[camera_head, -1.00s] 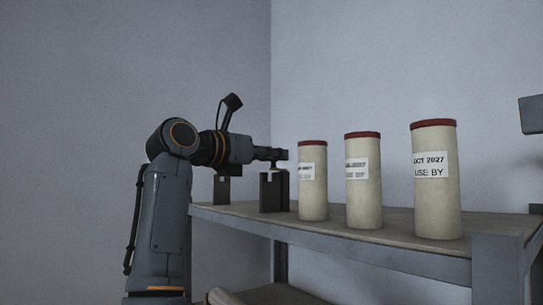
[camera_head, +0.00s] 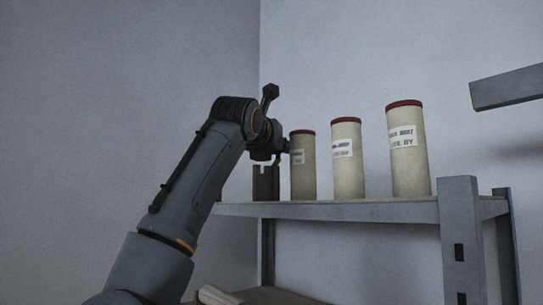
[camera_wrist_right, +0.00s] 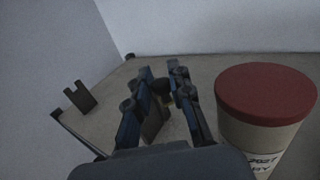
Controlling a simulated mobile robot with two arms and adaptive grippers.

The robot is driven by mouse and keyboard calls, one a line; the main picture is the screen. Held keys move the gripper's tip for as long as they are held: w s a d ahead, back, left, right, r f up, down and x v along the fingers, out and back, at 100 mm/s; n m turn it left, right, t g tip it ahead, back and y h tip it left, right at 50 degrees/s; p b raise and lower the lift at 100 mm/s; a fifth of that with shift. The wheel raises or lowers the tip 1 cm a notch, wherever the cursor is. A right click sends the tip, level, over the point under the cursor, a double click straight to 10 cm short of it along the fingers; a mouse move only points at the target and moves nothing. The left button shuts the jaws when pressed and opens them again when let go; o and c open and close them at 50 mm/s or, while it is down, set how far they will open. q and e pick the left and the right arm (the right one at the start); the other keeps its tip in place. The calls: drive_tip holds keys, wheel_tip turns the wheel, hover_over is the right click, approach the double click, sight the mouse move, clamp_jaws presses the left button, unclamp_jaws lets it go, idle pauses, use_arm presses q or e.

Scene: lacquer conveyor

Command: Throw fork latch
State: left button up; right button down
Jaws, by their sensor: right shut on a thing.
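My right gripper (camera_head: 284,148) reaches over the left end of the shelf, beside the nearest canister. In the right wrist view its two fingers (camera_wrist_right: 162,72) are close together and shut on a small part of the latch (camera_wrist_right: 168,104), mostly hidden between them. A dark block (camera_wrist_right: 153,124) shows below, between the fingers. A dark fork-shaped bracket (camera_wrist_right: 79,97) with an open notch stands apart, to the left. In the head view a dark upright block (camera_head: 266,183) stands under the gripper, and my wrist hides part of the latch area. My left gripper is not in view.
Three pale canisters with red lids stand right of the gripper: the nearest (camera_head: 303,172), a middle one (camera_head: 346,175) and a tall one (camera_head: 409,170). The nearest lid (camera_wrist_right: 265,92) is close beside the fingers. The metal shelf (camera_head: 340,210) has an upright post (camera_head: 460,240).

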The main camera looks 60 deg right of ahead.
drive_tip(key=c, duration=1.4)
unclamp_jaws()
drive_tip(key=shift+d, duration=0.1)
drive_tip(key=shift+o, duration=0.9)
drive_tip(key=shift+w+d+f, duration=0.15)
drive_tip(key=shift+w+d, duration=0.05)
drive_tip(key=shift+d, duration=0.05)
drive_tip(key=v, duration=1.2)
drive_tip(key=shift+c, duration=0.3)
